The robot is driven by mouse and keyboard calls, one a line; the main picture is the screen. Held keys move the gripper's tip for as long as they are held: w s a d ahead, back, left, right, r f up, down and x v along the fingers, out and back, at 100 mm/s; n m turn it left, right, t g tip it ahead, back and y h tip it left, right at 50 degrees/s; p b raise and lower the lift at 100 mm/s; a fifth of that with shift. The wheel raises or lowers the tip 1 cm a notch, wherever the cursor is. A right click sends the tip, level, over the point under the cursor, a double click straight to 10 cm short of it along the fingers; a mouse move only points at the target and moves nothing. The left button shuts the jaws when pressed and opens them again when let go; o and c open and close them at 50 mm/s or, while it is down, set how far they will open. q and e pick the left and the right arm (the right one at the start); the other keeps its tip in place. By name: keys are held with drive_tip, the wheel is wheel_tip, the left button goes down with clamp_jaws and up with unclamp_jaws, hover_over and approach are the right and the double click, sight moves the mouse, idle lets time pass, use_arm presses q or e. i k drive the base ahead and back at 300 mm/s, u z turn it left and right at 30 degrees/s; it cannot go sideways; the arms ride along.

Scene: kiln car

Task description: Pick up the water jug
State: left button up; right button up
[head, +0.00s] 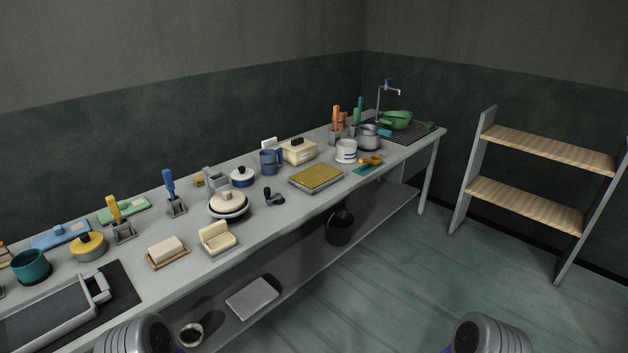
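A dark blue vessel with a side handle (268,163), the most jug-like thing in view, stands upright toward the back of the long grey counter (255,222). Neither of my grippers shows in the head view; only rounded grey parts of my own arms show at the bottom edge, well apart from the vessel.
A sponge-topped tray (316,177), a dark-handled tool (273,197) and a lidded pan (229,205) lie in front of the blue vessel. A white cup (346,151) is to its right. A shelf rack (545,150) stands at right; the floor (400,265) between is clear.

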sight(268, 162)
drive_tip(key=z, duration=0.15)
drive_tip(key=i, duration=0.25)
drive_tip(key=z, duration=1)
drive_tip(key=i, duration=1.75)
drive_tip(key=u, duration=0.65)
drive_tip(key=i, duration=1.05)
drive_tip(key=u, duration=1.1)
